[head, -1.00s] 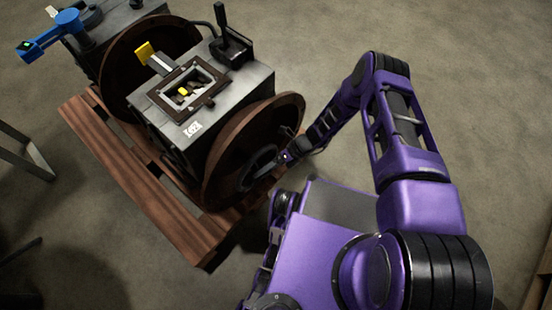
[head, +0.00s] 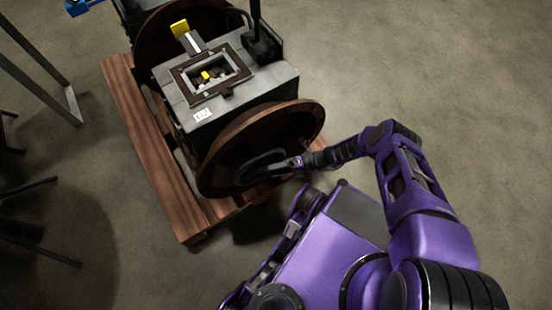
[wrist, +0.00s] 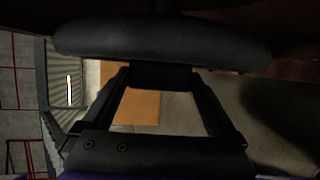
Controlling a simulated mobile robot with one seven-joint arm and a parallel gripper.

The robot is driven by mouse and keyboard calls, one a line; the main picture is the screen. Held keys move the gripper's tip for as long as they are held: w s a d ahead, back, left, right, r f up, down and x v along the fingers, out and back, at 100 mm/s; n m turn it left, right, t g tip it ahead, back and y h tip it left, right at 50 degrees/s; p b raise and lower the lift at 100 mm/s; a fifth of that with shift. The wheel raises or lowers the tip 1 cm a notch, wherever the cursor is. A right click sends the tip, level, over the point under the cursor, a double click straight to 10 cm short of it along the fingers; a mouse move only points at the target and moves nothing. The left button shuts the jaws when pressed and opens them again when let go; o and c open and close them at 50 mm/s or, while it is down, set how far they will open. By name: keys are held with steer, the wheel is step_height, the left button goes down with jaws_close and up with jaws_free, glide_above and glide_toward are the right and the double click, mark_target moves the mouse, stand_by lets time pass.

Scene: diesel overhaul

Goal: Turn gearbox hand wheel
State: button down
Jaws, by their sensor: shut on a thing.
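The gearbox hand wheel (head: 262,170) is a black ring in front of the large brown disc on the gearbox's near end. My gripper (head: 296,163) is at the right side of its rim. In the wrist view the thick black rim (wrist: 160,40) runs across the top of the picture. My gripper's two fingers (wrist: 160,76) meet at the rim's lower edge and are shut on it. The wheel's hub and far side are mostly hidden in the head view.
The grey gearbox (head: 205,85) with an open top window and a yellow-tipped lever (head: 180,29) sits on a wooden pallet (head: 165,190). A brown disc (head: 215,160) stands close behind the wheel. Metal stand legs (head: 50,65) are at left. The floor at right is clear.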

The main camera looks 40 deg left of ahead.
steer(key=shift+w, duration=0.1)
stand_by(0.3)
jaws_free()
steer(key=v, duration=1.7)
steer(key=shift+w, duration=0.2)
steer(key=shift+f, duration=0.15)
